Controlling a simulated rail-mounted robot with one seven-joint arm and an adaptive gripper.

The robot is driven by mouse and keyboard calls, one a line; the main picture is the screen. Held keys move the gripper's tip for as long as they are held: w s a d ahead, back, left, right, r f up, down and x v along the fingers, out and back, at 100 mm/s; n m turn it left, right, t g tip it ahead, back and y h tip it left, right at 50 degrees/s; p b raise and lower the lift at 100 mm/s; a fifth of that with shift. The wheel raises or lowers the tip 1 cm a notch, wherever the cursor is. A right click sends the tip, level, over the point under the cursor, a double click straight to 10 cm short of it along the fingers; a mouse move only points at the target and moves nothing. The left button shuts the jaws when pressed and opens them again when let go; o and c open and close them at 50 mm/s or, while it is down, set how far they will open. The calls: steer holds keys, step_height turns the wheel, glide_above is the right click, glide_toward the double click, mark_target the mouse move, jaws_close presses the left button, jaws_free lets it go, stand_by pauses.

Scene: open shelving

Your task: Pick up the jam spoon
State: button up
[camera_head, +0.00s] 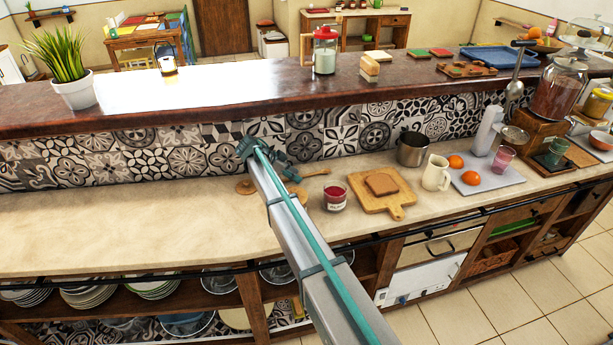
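A thin wooden handle (317,172) lies on the pale counter just right of my arm. A rounded wooden piece (246,187) shows on the counter to the left of the arm. My arm hides the stretch between them, so I cannot tell whether both belong to one spoon. A jar of red jam (335,197) stands to the right of the arm, beside the cutting board. My gripper (291,174) is partly hidden behind the arm's end, close to the wooden handle. Its fingers are too small and covered to show whether they are open or shut, or touching anything.
A cutting board (398,207) with bread, a steel pot (412,149), a cream jug (436,173) and a tray (505,182) with oranges stand to the right. The tiled wall and raised dark ledge (225,100) rise behind. The counter's left side is clear.

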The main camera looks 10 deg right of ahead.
jaws_close()
steer(key=shift+r, duration=0.15)
steer(key=shift+r+b, duration=0.45)
steer(key=shift+b, duration=0.15)
steer(key=shift+s+d+r+b, duration=0.25)
steer(key=shift+s+r+b, duration=0.7)
steer(key=shift+s+r, duration=1.2)
steer(key=shift+s+d+r+b, duration=0.3)
steer(key=shift+s+r+b, duration=0.7)
steer(key=shift+s+r, duration=1.15)
steer(key=shift+s+d+r+b, duration=0.25)
steer(key=shift+s+r+b, duration=0.7)
steer(key=shift+s+r, duration=1.2)
